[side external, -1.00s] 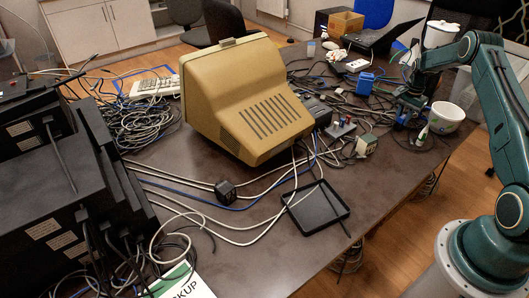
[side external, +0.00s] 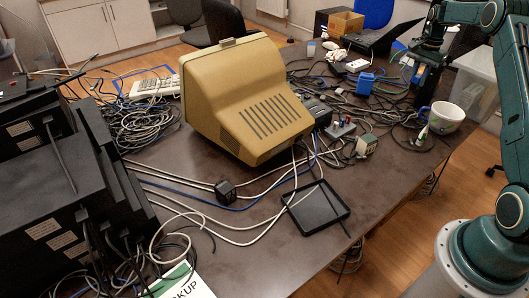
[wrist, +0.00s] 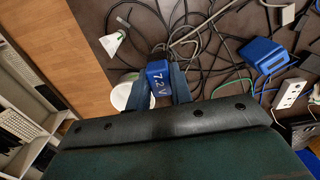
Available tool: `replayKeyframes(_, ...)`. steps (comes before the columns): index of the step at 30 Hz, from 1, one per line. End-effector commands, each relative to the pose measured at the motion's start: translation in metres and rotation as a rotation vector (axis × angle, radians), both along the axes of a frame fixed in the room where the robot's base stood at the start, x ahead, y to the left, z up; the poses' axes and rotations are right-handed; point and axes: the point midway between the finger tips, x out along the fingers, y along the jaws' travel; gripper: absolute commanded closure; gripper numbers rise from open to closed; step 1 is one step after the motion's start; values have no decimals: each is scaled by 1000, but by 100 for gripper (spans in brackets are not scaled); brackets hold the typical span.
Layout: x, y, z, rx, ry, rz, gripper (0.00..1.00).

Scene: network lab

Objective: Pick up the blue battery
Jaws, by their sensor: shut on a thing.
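The blue battery (wrist: 160,78), marked "7.2 V", stands between the two fingers of my gripper (wrist: 162,84) in the wrist view. The fingers press on it from both sides, and its far end is dark. In the side external view my gripper (side external: 427,82) is at the back right of the table, left of the white mug. There the battery is not clearly visible, and I cannot tell how far it is above the table.
A second blue object (side external: 365,83) lies among tangled cables to the left; the wrist view also shows it (wrist: 262,55). The mug (side external: 446,117) and a small white cone (side external: 422,134) are close by. A beige monitor (side external: 245,100) and black tray (side external: 318,208) stand on the table.

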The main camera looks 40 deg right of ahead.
Motion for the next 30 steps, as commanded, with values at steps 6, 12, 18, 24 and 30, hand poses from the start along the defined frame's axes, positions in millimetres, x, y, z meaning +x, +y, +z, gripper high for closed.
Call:
replayKeyframes(6, 0, 0, 23, -1, -1, 0, 100)
replayKeyframes(12, 0, 0, 29, -1, -1, 0, 100)
replayKeyframes(18, 0, 0, 29, -1, -1, 0, 100)
replayKeyframes(24, 0, 0, 29, -1, -1, 0, 100)
replayKeyframes(30, 2, 2, 29, -1, -1, 7, 100)
